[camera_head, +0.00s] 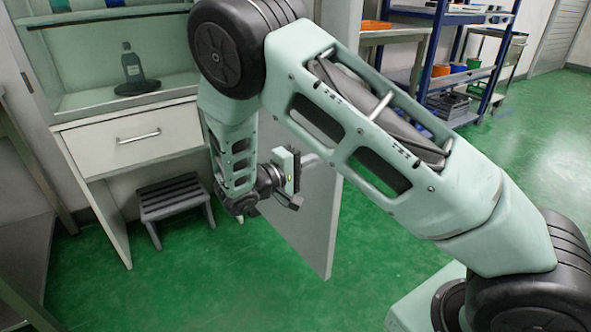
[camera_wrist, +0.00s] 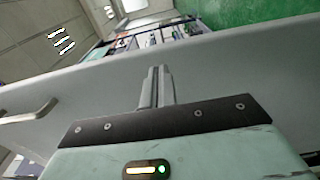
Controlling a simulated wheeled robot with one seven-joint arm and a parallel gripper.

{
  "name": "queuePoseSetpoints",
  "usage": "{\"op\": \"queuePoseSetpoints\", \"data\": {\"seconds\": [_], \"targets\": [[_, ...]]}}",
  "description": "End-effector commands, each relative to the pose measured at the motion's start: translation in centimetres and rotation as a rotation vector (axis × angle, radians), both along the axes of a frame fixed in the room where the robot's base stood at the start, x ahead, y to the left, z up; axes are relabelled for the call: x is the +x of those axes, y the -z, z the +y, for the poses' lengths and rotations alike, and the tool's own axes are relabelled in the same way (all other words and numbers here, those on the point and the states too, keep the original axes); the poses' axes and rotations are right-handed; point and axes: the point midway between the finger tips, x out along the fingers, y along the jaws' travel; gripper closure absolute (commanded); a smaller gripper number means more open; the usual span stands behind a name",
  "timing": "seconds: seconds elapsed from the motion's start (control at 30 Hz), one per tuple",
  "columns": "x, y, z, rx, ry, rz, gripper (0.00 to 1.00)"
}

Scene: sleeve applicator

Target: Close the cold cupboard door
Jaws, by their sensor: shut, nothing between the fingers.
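The cold cupboard door (camera_head: 316,215) is a pale grey panel standing ajar, its near edge out over the green floor. In the wrist view the door (camera_wrist: 235,72) fills the band across the middle, with a bar handle (camera_wrist: 30,113) at the left. My gripper (camera_head: 292,180) is beside the door's left face in the head view, partly seen. In the wrist view my gripper's fingers (camera_wrist: 157,72) are together, empty, and point at the door panel, away from the handle. I cannot tell whether they touch it. The cupboard body is mostly hidden behind my arm.
A white drawer unit (camera_head: 95,147) with a dark bottle (camera_head: 132,68) on top stands at the left. Blue shelving (camera_head: 432,60) stands at the back right. The green floor (camera_head: 545,125) is clear at right.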

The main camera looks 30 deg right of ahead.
Motion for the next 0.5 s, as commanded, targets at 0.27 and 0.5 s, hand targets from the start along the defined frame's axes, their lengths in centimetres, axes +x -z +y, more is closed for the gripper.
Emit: {"op": "queuePoseSetpoints", "data": {"seconds": [0.27,0.5], "targets": [[0.4,0.1,-3.8,0.001,0.002,-0.001,1.0],[0.5,0.0,-4.4,0.001,0.0,0.0,1.0]]}}
